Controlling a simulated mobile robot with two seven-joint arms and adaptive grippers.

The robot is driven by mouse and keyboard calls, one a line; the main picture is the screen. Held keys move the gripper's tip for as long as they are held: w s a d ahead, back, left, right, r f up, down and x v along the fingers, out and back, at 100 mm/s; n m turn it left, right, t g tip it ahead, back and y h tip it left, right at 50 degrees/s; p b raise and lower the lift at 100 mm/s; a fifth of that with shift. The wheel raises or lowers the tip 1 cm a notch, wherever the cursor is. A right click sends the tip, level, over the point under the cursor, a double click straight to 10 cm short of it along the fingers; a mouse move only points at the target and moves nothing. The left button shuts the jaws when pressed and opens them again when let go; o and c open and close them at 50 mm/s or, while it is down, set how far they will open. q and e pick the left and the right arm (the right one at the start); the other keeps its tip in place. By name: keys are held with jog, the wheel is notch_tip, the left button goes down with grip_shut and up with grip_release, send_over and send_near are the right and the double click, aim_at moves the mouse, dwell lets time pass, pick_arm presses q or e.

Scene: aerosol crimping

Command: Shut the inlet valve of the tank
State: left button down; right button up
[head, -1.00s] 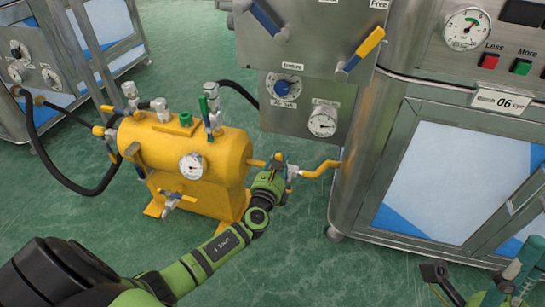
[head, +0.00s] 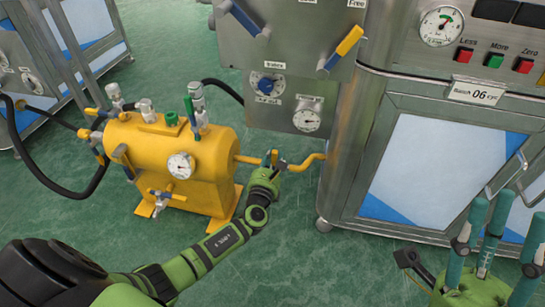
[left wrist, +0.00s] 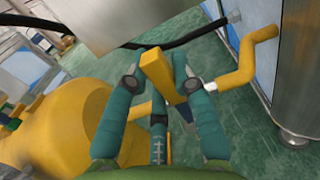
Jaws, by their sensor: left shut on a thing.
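The yellow tank (head: 150,150) stands on the floor at the left in the head view, and its curved side also shows in the left wrist view (left wrist: 70,120). A yellow pipe (head: 310,160) joins its right end to the steel cabinet. My left gripper (head: 267,172) is at the valve on this pipe. In the left wrist view its teal fingers (left wrist: 157,85) are closed around the valve's yellow and blue handle (left wrist: 155,68). The fingers partly hide the valve body. My right gripper (head: 503,215) is at the bottom right of the head view, its fingers spread and empty.
The steel cabinet (head: 440,160) with dials and buttons stands right of the tank. A grey panel box (head: 285,55) with a yellow lever (head: 345,45) hangs above the pipe. A black hose (head: 60,190) runs left of the tank. Green floor (head: 290,250) in front is clear.

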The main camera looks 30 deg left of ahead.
pick_arm(q)
jog(key=c, duration=1)
grip_release()
jog(key=shift+d, duration=0.1)
jog(key=v, duration=1.2)
